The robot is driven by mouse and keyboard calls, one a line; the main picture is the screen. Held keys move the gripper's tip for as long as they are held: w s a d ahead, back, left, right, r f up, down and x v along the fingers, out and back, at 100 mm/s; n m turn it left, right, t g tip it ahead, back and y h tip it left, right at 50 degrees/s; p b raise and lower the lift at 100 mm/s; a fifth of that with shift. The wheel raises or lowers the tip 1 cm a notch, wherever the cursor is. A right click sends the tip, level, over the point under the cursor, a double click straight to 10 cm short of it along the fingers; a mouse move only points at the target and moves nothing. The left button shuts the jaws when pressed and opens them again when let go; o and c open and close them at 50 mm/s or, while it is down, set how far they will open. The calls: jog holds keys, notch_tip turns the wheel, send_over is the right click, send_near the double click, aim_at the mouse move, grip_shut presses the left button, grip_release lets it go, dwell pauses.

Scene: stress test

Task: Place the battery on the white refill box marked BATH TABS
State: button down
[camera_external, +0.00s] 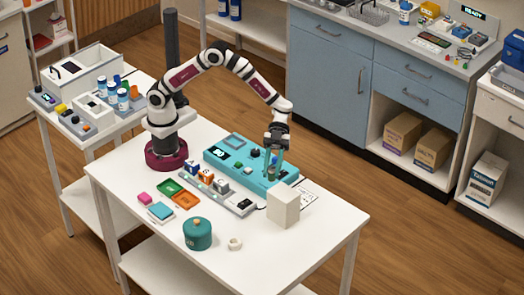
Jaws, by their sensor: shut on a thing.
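My gripper (272,170) points down over the right end of the teal tray (215,159), with its teal fingers shut on a small dark piece (271,174). The piece is mostly hidden by the fingers; it may be the battery, but the view is too small to be sure. I cannot tell whether it touches the tray. A plain white box (284,207) stands upright on the table just in front and to the right of my gripper, apart from it. No lettering is readable on its visible faces, so I cannot confirm the BATH TABS mark.
A teal lidded pot (197,235), a white ring (235,244), and green and orange trays (186,200) are nearer the front. The table's front right is clear.

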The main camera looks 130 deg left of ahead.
jog(key=a+f, duration=0.1)
jog(key=w+a+f, duration=0.1)
jog(key=a+f, duration=0.1)
jog(key=a, duration=0.1)
jog(key=shift+w, duration=0.4)
jog(key=shift+f, duration=1.8)
jog(key=shift+f, duration=0.1)
jog(key=c, duration=0.6)
grip_release()
